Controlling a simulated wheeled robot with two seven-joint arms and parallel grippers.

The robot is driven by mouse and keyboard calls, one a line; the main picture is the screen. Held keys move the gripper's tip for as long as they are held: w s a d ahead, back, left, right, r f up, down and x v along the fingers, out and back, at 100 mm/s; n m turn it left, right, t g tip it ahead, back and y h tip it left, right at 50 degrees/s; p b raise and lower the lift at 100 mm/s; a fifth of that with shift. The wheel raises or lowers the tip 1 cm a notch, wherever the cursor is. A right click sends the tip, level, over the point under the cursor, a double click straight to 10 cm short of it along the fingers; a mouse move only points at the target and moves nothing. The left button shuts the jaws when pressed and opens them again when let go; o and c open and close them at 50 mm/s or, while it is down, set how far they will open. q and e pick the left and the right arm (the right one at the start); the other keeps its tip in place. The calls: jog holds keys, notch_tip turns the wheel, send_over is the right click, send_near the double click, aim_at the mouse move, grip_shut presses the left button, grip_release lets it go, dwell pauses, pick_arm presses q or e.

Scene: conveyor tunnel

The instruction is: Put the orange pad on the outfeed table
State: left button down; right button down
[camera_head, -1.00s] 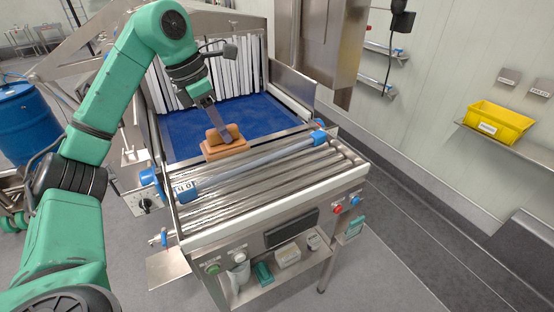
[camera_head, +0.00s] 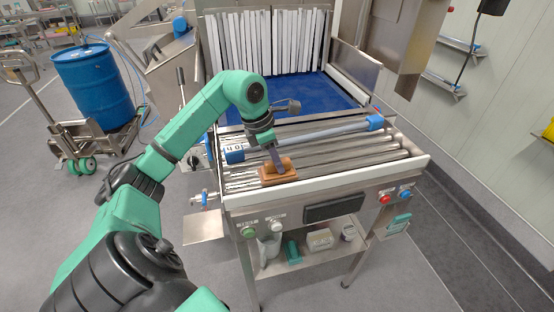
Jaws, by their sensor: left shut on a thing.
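The orange pad (camera_head: 279,175) is an orange-brown block with a rounded raised handle part on top. My left gripper (camera_head: 279,163) is shut on its top part from above. The pad is over the front left part of the metal roller table (camera_head: 345,158), which looks like the outfeed table, near its white front rail. I cannot tell whether the pad's underside touches the rollers. The gripper's fingers partly cover the pad. My right gripper is not in view.
A blue-ended grey bar (camera_head: 310,138) crosses above the rollers. Behind it lie a blue belt (camera_head: 310,92) and white strip curtains (camera_head: 265,42). The rollers to the right are clear. A blue drum (camera_head: 95,85) stands on a pallet truck at the left.

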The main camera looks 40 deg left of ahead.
aim_at(264, 172)
pick_arm(q)
jog(key=shift+w+f, duration=0.1)
jog(key=shift+w, duration=0.05)
jog(key=c, duration=0.7)
grip_release()
jog(key=shift+o, duration=0.2)
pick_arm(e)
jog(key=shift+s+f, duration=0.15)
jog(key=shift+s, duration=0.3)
pick_arm(q)
jog(key=shift+r, duration=0.2)
jog(key=shift+a+r, duration=0.1)
jog(key=shift+r, duration=0.15)
jog(key=v, duration=1.1)
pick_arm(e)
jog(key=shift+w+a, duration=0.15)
pick_arm(q)
jog(key=shift+r, duration=0.1)
